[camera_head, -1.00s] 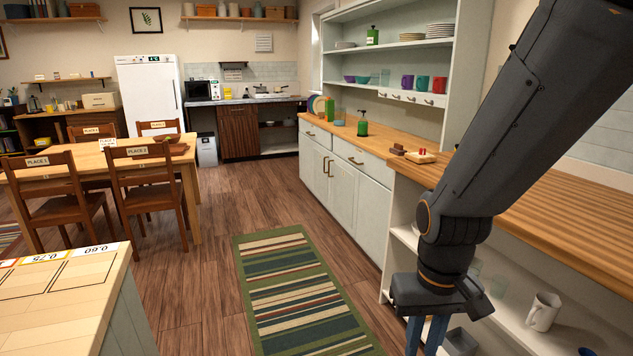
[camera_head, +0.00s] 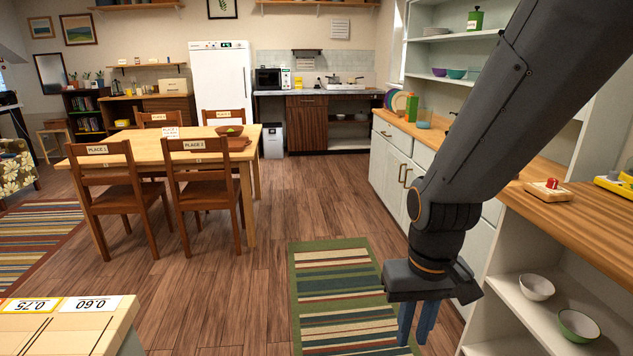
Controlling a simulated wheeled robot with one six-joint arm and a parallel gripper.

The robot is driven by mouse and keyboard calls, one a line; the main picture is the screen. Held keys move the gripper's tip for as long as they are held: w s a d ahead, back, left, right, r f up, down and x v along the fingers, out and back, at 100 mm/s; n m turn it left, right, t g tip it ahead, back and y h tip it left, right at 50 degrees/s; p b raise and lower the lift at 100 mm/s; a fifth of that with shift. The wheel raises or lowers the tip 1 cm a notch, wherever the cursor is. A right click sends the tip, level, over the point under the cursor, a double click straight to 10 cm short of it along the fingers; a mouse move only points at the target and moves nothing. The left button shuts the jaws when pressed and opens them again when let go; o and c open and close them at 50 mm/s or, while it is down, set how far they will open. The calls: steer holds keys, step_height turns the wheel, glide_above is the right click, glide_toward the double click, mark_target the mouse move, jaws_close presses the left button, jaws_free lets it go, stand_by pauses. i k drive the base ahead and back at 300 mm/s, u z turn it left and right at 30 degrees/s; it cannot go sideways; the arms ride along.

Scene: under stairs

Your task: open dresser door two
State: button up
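The dresser (camera_head: 430,132) is pale grey-green with a wooden top and stands along the right wall. Its lower doors (camera_head: 393,180) are closed, with brass handles (camera_head: 404,175) close together. A further part of the front is hidden behind my arm. No number label shows on the doors. My gripper (camera_head: 416,325) hangs pointing down at the lower right, in front of the dresser's near end and over the striped rug.
A striped green rug (camera_head: 340,290) lies on the open floor ahead. A dining table (camera_head: 250,155) with chairs stands left. A counter with number cards (camera_head: 70,325) is at the lower left. Open shelves with bowls (camera_head: 578,324) are at the right.

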mark_target(394, 193)
steer(key=u, duration=0.15)
steer(key=i, duration=1.75)
steer(key=z, duration=0.3)
steer(key=i, duration=2)
steer(key=z, duration=0.4)
